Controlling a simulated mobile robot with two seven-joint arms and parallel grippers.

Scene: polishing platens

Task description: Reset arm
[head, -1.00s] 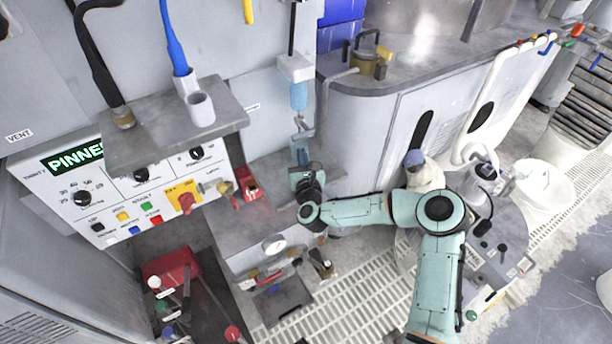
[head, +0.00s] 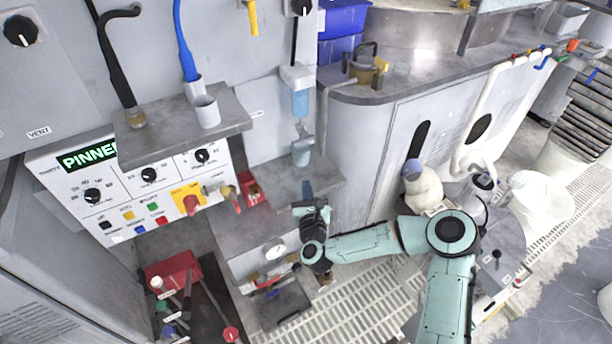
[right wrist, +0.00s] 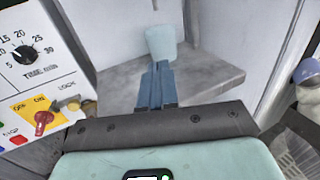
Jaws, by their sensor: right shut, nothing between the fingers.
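My right arm comes in from the lower right in the head view. Its gripper (head: 308,188) is over the front edge of a grey ledge (head: 325,180), pointing away from me. In the right wrist view its two blue fingers (right wrist: 157,86) are shut together with nothing between them. A pale blue-grey cup (head: 301,152) stands on the ledge just beyond the fingertips; it also shows in the right wrist view (right wrist: 161,42). The gripper and the cup look apart. My left gripper is not in view.
Left of the gripper is a control panel (head: 118,217) with knobs, coloured buttons and a red switch. A grey shelf (head: 160,133) juts out above it. A gauge and valves sit below. A rounded metal counter (head: 440,65) stands right. White grating covers the floor.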

